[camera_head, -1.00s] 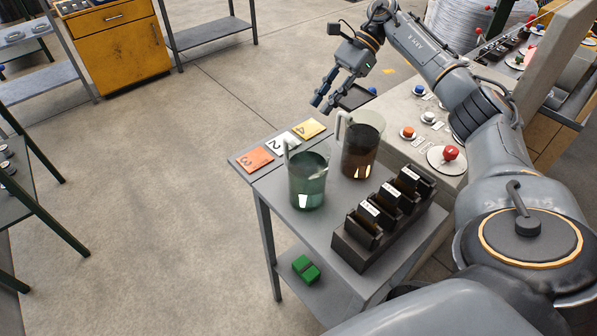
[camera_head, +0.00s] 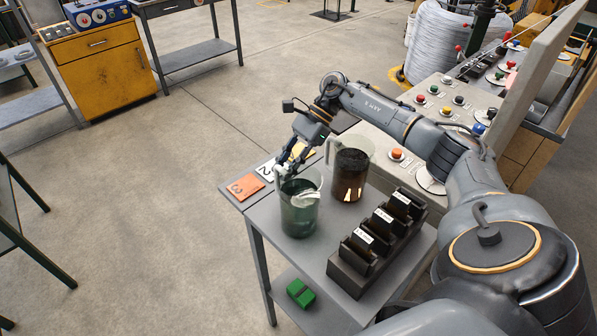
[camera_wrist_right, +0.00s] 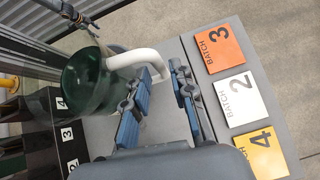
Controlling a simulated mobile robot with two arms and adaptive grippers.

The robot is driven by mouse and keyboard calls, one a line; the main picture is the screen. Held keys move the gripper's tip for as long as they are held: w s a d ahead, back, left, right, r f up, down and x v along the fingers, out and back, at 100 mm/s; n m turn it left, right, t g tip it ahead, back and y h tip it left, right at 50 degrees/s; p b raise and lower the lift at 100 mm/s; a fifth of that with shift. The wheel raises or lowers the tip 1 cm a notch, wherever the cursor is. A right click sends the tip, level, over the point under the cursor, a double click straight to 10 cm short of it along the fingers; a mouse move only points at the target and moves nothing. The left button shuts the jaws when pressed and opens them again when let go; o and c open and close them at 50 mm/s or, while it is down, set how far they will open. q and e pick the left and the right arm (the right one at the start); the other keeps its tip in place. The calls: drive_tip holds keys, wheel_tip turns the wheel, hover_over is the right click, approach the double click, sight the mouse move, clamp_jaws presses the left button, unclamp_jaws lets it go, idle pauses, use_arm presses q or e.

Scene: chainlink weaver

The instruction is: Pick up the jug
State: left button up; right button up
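A translucent green jug (camera_head: 300,212) with a pale handle stands upright on the grey cart, near its left edge. It also shows in the right wrist view (camera_wrist_right: 88,82), with its white handle (camera_wrist_right: 140,58) towards my fingers. My right gripper (camera_head: 285,163) is at the handle side of this jug. In the right wrist view my right gripper (camera_wrist_right: 160,72) has its blue-padded fingers apart, with the handle's outer part between their tips. Contact cannot be told. A second jug (camera_head: 350,175), with dark brown contents, stands just behind and right. My left gripper is not in view.
A black rack (camera_head: 350,285) with labelled slots stands on the cart (camera_head: 255,215), right of the green jug. Numbered batch cards (camera_head: 246,187) lie along the cart's far left edge. A control console (camera_head: 410,170) borders the right. Green blocks (camera_head: 300,293) lie on the lower shelf.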

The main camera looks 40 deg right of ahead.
sight(277, 179)
drive_tip(key=p+x, duration=0.1)
drive_tip(key=x, duration=0.2)
drive_tip(key=shift+s+a+p, duration=0.1)
drive_tip(key=shift+a+p, duration=0.15)
drive_tip(key=shift+p, duration=0.1)
drive_tip(key=shift+f, duration=0.2)
clamp_jaws()
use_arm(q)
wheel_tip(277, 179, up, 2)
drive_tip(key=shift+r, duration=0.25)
use_arm(e)
drive_tip(key=shift+r, duration=0.15)
